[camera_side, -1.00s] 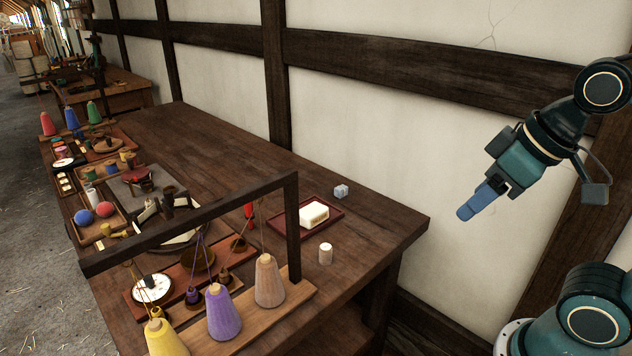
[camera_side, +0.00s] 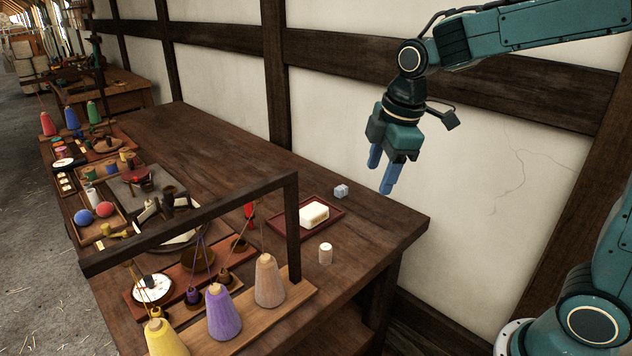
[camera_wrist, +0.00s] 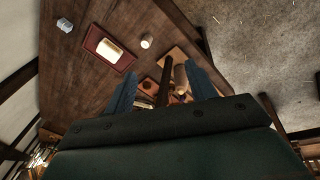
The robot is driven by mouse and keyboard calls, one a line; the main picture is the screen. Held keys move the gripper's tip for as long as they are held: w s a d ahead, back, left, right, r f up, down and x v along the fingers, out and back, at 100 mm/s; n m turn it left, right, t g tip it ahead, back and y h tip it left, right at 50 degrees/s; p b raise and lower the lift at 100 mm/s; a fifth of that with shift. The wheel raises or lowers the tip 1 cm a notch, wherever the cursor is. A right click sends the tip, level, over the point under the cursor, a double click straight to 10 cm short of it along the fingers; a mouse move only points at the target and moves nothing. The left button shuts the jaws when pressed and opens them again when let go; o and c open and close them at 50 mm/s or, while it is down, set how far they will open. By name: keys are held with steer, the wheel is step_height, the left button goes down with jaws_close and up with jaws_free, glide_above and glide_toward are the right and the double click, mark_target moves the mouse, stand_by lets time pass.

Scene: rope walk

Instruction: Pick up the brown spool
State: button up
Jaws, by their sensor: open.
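A small brown spool (camera_side: 224,276) appears to stand on a reddish board in the side view, beside a small purple spool (camera_side: 192,295). It is small and partly crowded by threads and nearby pieces. I cannot pick it out surely in the wrist view. My gripper (camera_side: 381,181) is open and empty, pointing down. It hangs in the air above the right end of the bench, well to the right of the spool. In the wrist view its two blue fingers stand apart (camera_wrist: 163,88).
A dark wooden frame (camera_side: 230,210) spans over the spool area. Large yellow (camera_side: 165,339), purple (camera_side: 222,313) and tan (camera_side: 269,281) cones stand in front. A red tray with a white block (camera_side: 313,215), a white cylinder (camera_side: 326,253) and a grey-blue cube (camera_side: 341,191) lie right.

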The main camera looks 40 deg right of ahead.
steer(key=w+f+n+g, duration=0.1)
steer(key=w+f+n, duration=0.4)
steer(key=w+f, duration=0.25)
steer(key=n+g, duration=0.2)
steer(key=n, duration=0.2)
glide_above(326, 247)
step_height(326, 247, down, 8)
steer(key=r, duration=0.1)
steer(key=shift+s+d+f, duration=0.1)
steer(key=shift+f, duration=2.15)
steer(key=shift+s+d+f, duration=0.1)
steer(key=shift+f, duration=2.15)
steer(key=shift+f, duration=0.1)
steer(key=shift+w+a+f, duration=0.1)
steer(key=shift+w+f, duration=0.05)
steer(key=shift+f, duration=1.1)
steer(key=shift+w+a+f, duration=0.1)
steer(key=shift+f, duration=1.15)
steer(key=c, duration=1.1)
